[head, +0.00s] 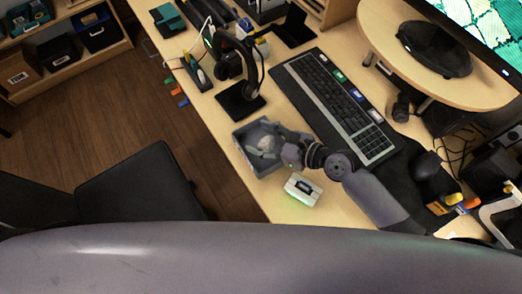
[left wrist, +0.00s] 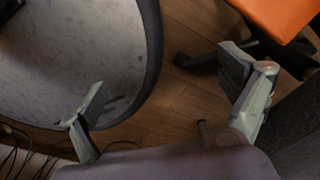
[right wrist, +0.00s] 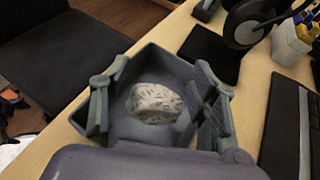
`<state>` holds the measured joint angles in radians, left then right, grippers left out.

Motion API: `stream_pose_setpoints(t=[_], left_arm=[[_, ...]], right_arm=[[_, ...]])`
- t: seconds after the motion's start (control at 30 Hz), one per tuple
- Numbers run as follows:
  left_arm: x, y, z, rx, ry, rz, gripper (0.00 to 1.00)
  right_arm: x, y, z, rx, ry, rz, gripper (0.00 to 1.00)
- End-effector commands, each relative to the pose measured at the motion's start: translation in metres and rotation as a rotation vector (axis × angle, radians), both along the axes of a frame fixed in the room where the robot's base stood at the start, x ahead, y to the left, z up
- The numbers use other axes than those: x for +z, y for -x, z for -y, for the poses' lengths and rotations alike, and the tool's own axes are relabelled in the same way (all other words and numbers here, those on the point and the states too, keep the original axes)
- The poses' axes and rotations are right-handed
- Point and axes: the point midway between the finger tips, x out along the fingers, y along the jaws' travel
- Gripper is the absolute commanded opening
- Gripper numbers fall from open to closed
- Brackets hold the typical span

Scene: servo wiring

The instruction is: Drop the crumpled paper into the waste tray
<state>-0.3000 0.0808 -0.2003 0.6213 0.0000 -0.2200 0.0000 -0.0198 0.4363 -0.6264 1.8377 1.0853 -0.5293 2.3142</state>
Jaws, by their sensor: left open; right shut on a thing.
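The crumpled paper (right wrist: 155,103), a pale ball with dark marks, is between the two fingers of my right gripper (right wrist: 160,100). My right gripper is shut on it; the exact contact is hard to see. The grey waste tray (head: 244,133) stands at the desk's front edge. My right gripper (head: 278,146) is over the tray's right part, with the paper (head: 265,143) within the tray's outline. Its height above the tray floor cannot be told. My left gripper (left wrist: 165,95) is open and empty above the floor, beside a round grey seat-like surface.
A white device (head: 303,190) with a green light lies just in front of my right arm. A headset on a stand (head: 240,101) is behind the tray. A keyboard (head: 335,108) lies to the right. A dark chair (head: 140,188) stands left of the desk.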

Motion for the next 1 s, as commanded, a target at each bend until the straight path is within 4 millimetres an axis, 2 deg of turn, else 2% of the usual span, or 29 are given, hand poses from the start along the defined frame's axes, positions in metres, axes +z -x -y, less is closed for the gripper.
stream_pose_setpoints(t=[0.07,0.37,0.4,0.7,1.0], left_arm=[[-0.008,-0.0003,-0.0008,0.001,-0.001,0.0,0.95],[-0.0071,-0.0002,-0.0009,0.002,-0.001,0.0,0.95],[-0.0071,-0.0001,-0.0009,0.002,-0.001,0.0,0.95],[-0.0071,0.0001,-0.0008,0.002,-0.001,-0.001,0.95],[-0.0075,0.0016,0.0,0.0,-0.001,-0.003,0.95]], right_arm=[[-0.0064,-0.0001,0.0,0.0,0.0,0.001,0.44],[-0.0051,0.0,0.0,0.0,0.0,0.0,0.44],[-0.0051,-0.0001,0.0,0.0,0.0,0.0,0.57],[-0.0052,0.0,-0.0001,0.0,0.0,0.0,0.77],[-0.0052,0.0001,0.0002,0.0,0.0,0.0,0.78]])
